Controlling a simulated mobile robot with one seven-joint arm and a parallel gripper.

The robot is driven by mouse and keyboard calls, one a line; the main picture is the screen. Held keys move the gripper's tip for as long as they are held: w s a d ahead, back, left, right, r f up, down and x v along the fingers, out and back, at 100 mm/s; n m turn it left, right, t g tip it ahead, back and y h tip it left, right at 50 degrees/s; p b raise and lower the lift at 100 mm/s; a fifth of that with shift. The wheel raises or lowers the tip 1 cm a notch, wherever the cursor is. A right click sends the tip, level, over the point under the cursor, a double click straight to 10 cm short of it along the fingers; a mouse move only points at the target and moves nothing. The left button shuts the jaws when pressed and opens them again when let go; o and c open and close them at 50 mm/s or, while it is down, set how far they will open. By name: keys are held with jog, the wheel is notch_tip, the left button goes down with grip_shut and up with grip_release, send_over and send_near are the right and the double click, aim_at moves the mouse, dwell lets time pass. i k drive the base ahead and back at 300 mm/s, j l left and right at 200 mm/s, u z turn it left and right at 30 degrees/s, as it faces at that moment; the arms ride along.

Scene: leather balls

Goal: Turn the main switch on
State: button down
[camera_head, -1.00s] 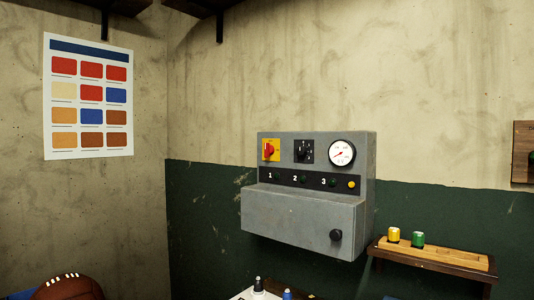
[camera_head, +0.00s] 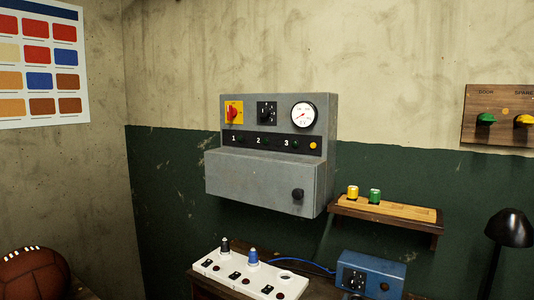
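A grey control box (camera_head: 268,178) is mounted on the wall near the middle of the head view. At its upper left is a red rotary switch on a yellow plate (camera_head: 233,112), which looks like the main switch. Its handle looks roughly upright; its markings are too small to read. Beside it are a black selector knob (camera_head: 266,112) and a white round gauge (camera_head: 303,115). Below runs a black strip with the numbers 1, 2, 3 and an amber lamp (camera_head: 313,146). A black knob (camera_head: 297,194) is on the lower front. My gripper is not in view.
A white socket strip (camera_head: 243,276) with plugs and a blue box (camera_head: 370,275) stand on a bench below. A small shelf (camera_head: 385,212), a wooden panel (camera_head: 500,118) and a black lamp (camera_head: 511,228) are to the right. A brown ball (camera_head: 33,272) lies lower left.

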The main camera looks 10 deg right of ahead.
aim_at(232, 112)
jog(key=i+l, duration=0.15)
jog(key=i, duration=0.35)
jog(key=i+l, duration=0.15)
jog(key=i, duration=0.3)
jog(key=i+l, duration=0.15)
jog(key=i, duration=0.35)
jog(key=u, duration=0.05)
